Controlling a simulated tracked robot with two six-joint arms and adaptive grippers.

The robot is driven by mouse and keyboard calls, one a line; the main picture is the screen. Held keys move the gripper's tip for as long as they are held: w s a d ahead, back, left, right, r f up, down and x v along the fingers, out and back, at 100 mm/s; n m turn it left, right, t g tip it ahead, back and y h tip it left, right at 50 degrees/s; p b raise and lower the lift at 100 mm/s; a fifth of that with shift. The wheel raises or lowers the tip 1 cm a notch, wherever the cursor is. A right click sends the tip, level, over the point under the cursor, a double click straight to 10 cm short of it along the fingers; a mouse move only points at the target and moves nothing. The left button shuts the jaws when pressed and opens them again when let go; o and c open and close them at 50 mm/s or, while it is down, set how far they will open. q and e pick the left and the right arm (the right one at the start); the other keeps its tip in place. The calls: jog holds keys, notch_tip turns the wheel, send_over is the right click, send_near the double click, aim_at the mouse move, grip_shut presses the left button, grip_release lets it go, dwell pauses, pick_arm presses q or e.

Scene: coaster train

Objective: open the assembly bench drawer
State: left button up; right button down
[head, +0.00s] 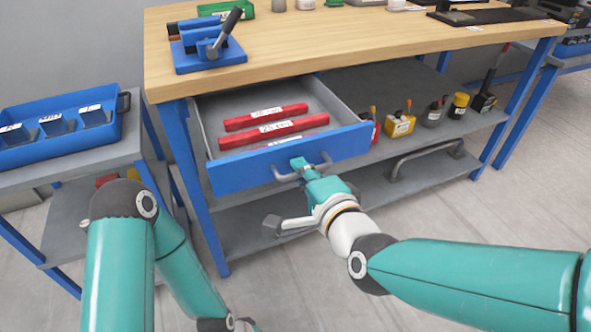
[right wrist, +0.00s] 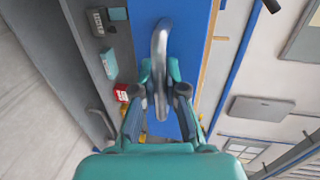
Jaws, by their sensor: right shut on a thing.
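The assembly bench drawer (head: 345,146) has a blue front and grey inner walls, and it stands pulled out from under the wooden bench top (head: 340,50). Several red bars with white labels (head: 266,117) lie inside it. My right gripper (head: 302,170) is at the drawer's grey bar handle (head: 322,162), shut on it. In the right wrist view the handle (right wrist: 160,50) runs between the two fingers, against the blue drawer front (right wrist: 188,50). My left arm comes in at the lower left of the head view, and its gripper is outside the picture.
A blue clamp-like fixture with a lever (head: 210,45) stands on the bench top. Bottles and a yellow container (head: 400,124) stand on the shelf right of the drawer. A blue bin tray (head: 60,130) sits on a side table at left. The floor in front is clear.

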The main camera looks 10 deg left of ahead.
jog(key=shift+w+d+f, duration=0.1)
jog(key=shift+d+f, duration=0.05)
jog(key=shift+f, duration=0.05)
jog(key=c, duration=1.2)
grip_release()
jog(key=shift+w, duration=0.1)
jog(key=shift+r, duration=0.1)
jog(key=v, duration=1.2)
